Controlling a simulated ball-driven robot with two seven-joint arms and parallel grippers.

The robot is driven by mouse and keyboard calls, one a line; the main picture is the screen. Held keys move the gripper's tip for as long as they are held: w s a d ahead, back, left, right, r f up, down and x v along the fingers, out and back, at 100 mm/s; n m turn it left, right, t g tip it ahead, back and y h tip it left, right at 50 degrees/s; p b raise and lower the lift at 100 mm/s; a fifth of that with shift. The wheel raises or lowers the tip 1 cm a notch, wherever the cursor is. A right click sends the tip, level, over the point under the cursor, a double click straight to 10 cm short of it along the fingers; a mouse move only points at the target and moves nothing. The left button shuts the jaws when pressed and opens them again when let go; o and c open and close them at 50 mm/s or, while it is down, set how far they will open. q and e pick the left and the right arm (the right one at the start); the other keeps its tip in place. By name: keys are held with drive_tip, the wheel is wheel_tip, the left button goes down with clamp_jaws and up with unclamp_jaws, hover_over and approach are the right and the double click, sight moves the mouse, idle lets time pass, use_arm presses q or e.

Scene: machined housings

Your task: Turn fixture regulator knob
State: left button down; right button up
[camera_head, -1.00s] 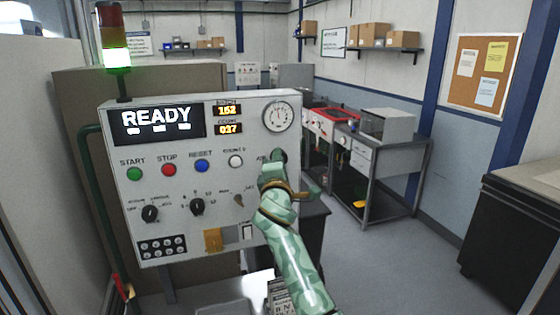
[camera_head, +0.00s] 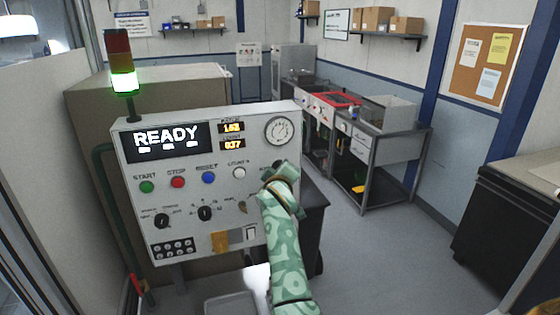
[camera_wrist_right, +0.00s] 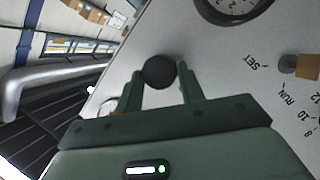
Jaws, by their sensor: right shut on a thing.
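The control panel (camera_head: 195,215) carries a dark round regulator knob (camera_wrist_right: 159,71) below its gauge. In the right wrist view the knob sits between the two fingers of my right gripper (camera_wrist_right: 160,80), which is shut on it. In the head view my right gripper (camera_head: 280,172) is at the panel's right edge, just under the gauge (camera_head: 281,130), and mostly covers the knob. The gauge also shows partly at the top of the wrist view (camera_wrist_right: 235,5). My left gripper is not in view.
A workbench (camera_head: 395,150) stands behind to the right. The floor (camera_head: 390,250) right of the panel is clear.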

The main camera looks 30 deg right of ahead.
drive_tip(key=shift+d+r+m+y+p, duration=0.1)
drive_tip(key=shift+m+y+p, duration=0.95)
drive_tip(key=shift+p, duration=1.25)
drive_tip(key=shift+m+h, duration=0.25)
drive_tip(key=o, duration=1)
